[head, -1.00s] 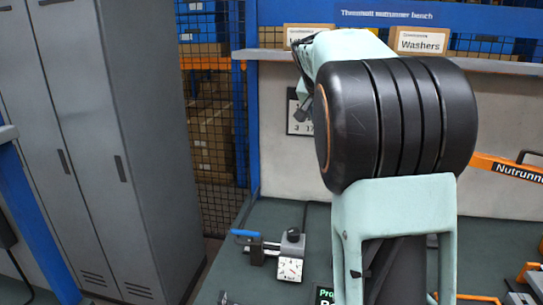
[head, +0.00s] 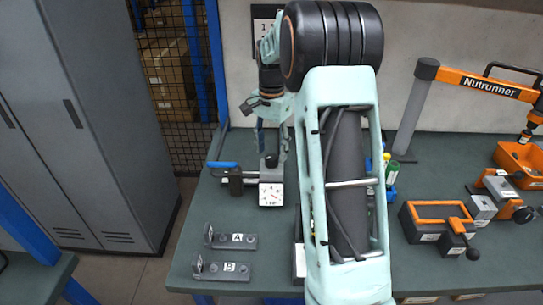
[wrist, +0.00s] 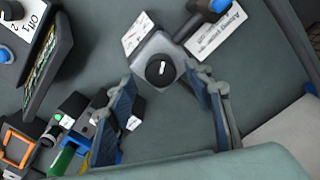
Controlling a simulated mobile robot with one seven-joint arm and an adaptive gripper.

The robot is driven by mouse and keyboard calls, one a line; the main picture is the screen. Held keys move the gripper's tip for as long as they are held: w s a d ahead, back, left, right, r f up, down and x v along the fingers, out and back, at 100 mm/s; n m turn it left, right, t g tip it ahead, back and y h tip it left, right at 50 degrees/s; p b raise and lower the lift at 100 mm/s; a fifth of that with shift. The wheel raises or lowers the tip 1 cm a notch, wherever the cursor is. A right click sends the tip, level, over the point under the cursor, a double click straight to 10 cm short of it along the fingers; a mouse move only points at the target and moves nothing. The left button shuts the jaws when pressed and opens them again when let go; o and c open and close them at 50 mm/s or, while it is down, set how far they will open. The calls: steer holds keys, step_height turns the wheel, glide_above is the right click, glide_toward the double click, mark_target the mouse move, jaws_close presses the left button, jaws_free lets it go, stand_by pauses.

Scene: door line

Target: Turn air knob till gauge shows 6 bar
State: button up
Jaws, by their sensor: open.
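The air knob (wrist: 160,68) is a round black knob with a white line, on a grey regulator body (wrist: 152,48). In the wrist view it lies between my open fingertips, and no finger visibly touches it. My gripper (wrist: 160,76) has blue pads, spread wide with nothing held. In the head view my gripper (head: 271,138) points down just above the knob (head: 270,160). The square white gauge (head: 271,194) faces forward below the knob, with a reddish needle; its reading is too small to tell.
A blue-handled valve (head: 223,165) stands left of the regulator. Brackets A (head: 232,240) and B (head: 224,270) lie nearer on the bench (head: 190,255). Green and blue items (head: 391,175) and an orange-handled fixture (head: 437,212) stand right. A grey locker (head: 105,110) is left.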

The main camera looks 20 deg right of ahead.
steer(key=shift+f, duration=1.25)
steer(key=c, duration=1.1)
